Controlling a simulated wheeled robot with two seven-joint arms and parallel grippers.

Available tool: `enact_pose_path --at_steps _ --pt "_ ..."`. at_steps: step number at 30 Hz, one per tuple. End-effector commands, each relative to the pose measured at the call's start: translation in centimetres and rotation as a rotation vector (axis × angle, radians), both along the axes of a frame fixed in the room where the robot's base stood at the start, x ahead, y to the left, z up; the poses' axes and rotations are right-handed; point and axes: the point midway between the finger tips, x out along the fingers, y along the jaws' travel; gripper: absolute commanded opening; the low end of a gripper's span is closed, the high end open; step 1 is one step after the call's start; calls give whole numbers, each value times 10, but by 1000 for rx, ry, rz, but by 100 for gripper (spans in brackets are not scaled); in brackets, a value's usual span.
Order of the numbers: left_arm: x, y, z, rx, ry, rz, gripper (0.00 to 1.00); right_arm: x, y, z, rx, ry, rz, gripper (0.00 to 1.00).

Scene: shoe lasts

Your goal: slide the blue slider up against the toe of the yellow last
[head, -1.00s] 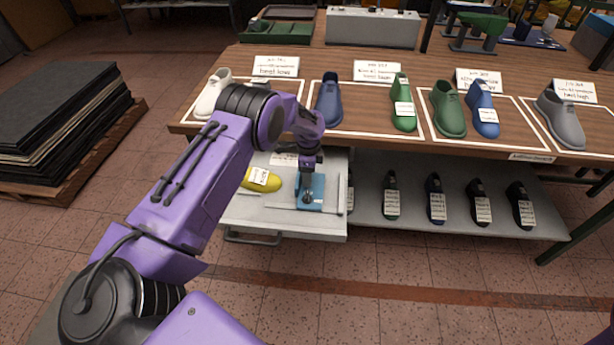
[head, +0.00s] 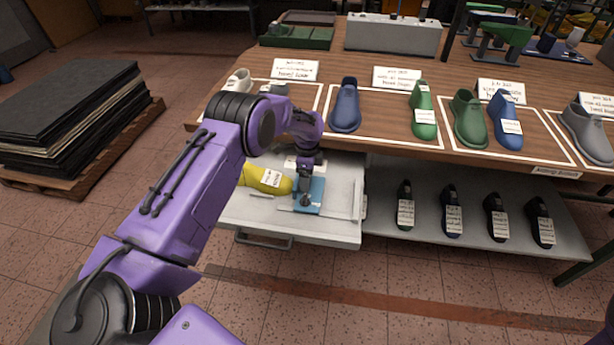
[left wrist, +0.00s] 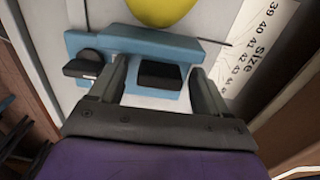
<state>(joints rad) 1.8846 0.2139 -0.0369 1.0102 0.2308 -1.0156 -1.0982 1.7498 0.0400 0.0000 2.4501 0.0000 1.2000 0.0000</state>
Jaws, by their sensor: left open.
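The yellow last (head: 265,179) lies in the pulled-out drawer with a white label on it, its toe to the right. The blue slider (head: 316,191) sits at that toe; any remaining gap is too small to judge. In the left wrist view the rounded yellow last (left wrist: 160,10) meets or nearly meets the long edge of the blue slider (left wrist: 135,42). My left gripper (head: 305,200) points down at the slider. Its fingers (left wrist: 158,82) are apart, on either side of a black-topped block on the slider. My right gripper is not in view.
A printed size scale (left wrist: 260,45) lies beside the slider in the drawer (head: 290,228). The table (head: 390,143) above holds several lasts. A shelf (head: 420,222) to the right holds several dark lasts. A stack of dark sheets (head: 75,120) stands at left.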

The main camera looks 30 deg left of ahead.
Motion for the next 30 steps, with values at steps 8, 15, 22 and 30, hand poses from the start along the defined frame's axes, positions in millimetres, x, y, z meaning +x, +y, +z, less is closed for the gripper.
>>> enact_pose_path --at_steps 8,15,22,30 --pt "1 0 56 -1 -5 0 77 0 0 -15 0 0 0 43" --pt "1 0 96 -1 0 0 77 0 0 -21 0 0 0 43" --pt "0 1 102 -1 2 0 77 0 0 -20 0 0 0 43" --pt "0 1 102 0 1 0 77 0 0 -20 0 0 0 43"
